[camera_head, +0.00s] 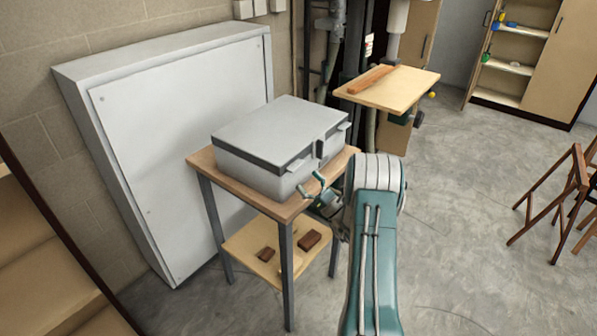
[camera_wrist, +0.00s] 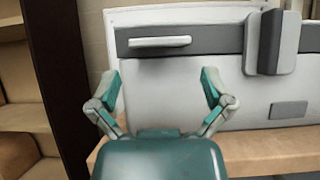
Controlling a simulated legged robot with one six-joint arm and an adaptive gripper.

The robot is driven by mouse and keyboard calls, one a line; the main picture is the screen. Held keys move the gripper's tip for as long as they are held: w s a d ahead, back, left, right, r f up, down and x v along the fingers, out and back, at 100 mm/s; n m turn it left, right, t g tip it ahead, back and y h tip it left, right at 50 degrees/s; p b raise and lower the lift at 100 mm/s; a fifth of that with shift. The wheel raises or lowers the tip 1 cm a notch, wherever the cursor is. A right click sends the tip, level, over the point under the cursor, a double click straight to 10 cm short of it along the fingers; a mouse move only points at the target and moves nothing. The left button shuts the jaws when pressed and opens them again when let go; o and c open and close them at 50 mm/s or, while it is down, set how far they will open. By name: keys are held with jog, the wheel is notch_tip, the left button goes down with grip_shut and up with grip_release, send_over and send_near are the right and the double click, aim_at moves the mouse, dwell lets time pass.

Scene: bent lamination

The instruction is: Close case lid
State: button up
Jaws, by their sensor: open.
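The case (camera_head: 265,172) is a light grey box with a dark band below its lid, standing on a small wooden-topped table. Its lid (camera_head: 280,127) lies flat on top and looks down; a small gap cannot be ruled out. In the wrist view the case front (camera_wrist: 170,85) fills the middle, with a pale handle-like bar (camera_wrist: 160,41) and a grey latch (camera_wrist: 277,42). My gripper (camera_head: 311,186) is at the front right of the case, below the lid edge. In the wrist view my gripper (camera_wrist: 161,80) is open and empty, its two fingers spread before the case front.
The table top (camera_head: 203,158) has narrow free margins around the case. Its lower shelf (camera_head: 270,240) holds brown blocks (camera_head: 308,240). A large grey panel (camera_head: 175,140) stands close behind left. A drill-press-like table (camera_head: 410,85) is behind right. Open floor (camera_head: 460,220) lies to the right.

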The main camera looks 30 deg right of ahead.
jog(key=v, duration=0.7)
jog(key=shift+s+f, duration=0.15)
jog(key=shift+f, duration=0.1)
jog(key=shift+d, duration=0.15)
